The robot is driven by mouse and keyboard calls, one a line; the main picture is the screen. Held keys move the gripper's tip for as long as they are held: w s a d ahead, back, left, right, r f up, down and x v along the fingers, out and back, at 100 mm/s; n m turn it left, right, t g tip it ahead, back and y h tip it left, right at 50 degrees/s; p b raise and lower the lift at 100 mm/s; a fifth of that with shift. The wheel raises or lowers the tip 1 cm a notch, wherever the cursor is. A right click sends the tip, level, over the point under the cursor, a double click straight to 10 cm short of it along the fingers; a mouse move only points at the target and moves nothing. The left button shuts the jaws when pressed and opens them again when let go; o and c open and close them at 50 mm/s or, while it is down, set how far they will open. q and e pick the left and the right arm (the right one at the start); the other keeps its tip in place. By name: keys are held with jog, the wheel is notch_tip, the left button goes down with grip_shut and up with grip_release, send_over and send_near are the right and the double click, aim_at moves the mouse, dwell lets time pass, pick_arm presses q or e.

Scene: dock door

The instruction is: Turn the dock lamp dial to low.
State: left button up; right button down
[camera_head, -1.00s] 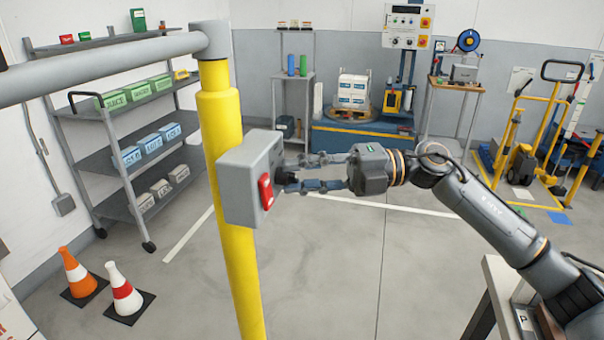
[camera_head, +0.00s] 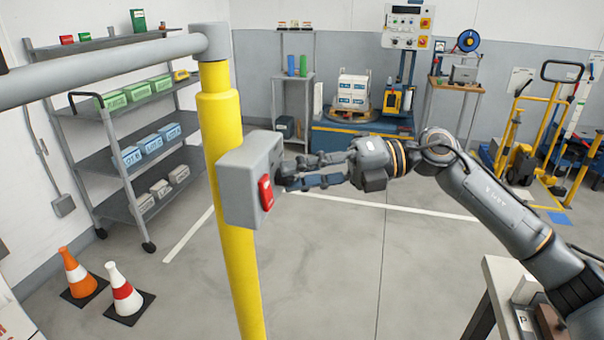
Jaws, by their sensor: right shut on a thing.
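A grey control box (camera_head: 247,180) is fixed to a yellow post (camera_head: 221,130). A red part (camera_head: 266,193) shows on the box's right-hand face. The dark dial (camera_head: 285,174) is on that same face, behind the red part, and is mostly hidden by my fingers. My right gripper (camera_head: 292,174) reaches in from the right and is shut on the dial, its fingertips close against the box. The dial's markings and setting cannot be read from here. My left gripper is not in view.
A grey pipe (camera_head: 110,66) runs left from the post top. Two traffic cones (camera_head: 125,295) stand on the floor at lower left. A shelf cart (camera_head: 130,130) with bins stands behind the post. A table edge (camera_head: 502,300) is at lower right. The middle floor is clear.

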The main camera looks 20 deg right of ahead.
jog(key=c, duration=1.1)
grip_release()
jog(key=shift+w, duration=0.1)
jog(key=shift+o, duration=0.2)
jog(key=v, duration=1.2)
jog(key=shift+f, duration=0.1)
